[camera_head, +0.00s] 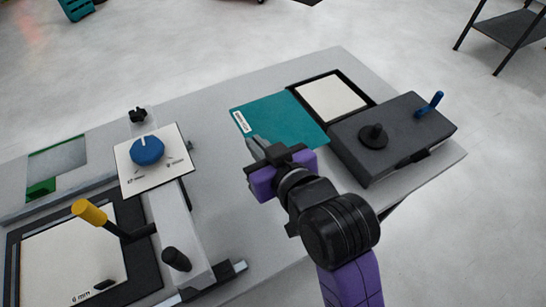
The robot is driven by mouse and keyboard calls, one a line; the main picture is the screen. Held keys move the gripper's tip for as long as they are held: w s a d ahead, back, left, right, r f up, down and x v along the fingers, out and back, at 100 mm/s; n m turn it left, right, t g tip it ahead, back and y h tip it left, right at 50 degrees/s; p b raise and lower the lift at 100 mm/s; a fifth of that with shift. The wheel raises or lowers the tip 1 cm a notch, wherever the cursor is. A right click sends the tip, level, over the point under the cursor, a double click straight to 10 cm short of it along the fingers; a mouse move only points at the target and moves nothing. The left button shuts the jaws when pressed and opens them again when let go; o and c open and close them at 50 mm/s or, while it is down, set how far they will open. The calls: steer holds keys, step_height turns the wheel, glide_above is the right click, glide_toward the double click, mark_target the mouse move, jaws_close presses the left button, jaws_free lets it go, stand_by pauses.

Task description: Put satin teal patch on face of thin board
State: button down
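The teal patch (285,120) is a flat sheet with a small white label on its left edge. It appears to lie flat on the grey worktop, left of the dark box. A pale board (333,97) sits in a black frame just behind the patch's right side. Another pale board (70,262), marked "6 mm", lies in a dark frame at the lower left. Which board is the thin one is not clear. My gripper (258,146) is at the patch's near left edge, its fingers overlapping it in view. Its finger gap and any contact are unclear.
A dark box (400,140) with a black knob and blue lever stands right of the patch. A blue dial (147,150) on a white plate and a yellow-ended lever (90,212) stand at left. Bare grey worktop (215,165) lies between the dial and my gripper.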

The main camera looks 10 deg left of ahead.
step_height(320, 180, down, 20)
steer(key=shift+w+r, duration=0.1)
steer(key=shift+w, duration=0.05)
stand_by(0.4)
steer(key=c, duration=1.6)
jaws_free()
steer(key=shift+p, duration=0.3)
steer(key=b+v, duration=0.1)
steer(key=v, duration=1.1)
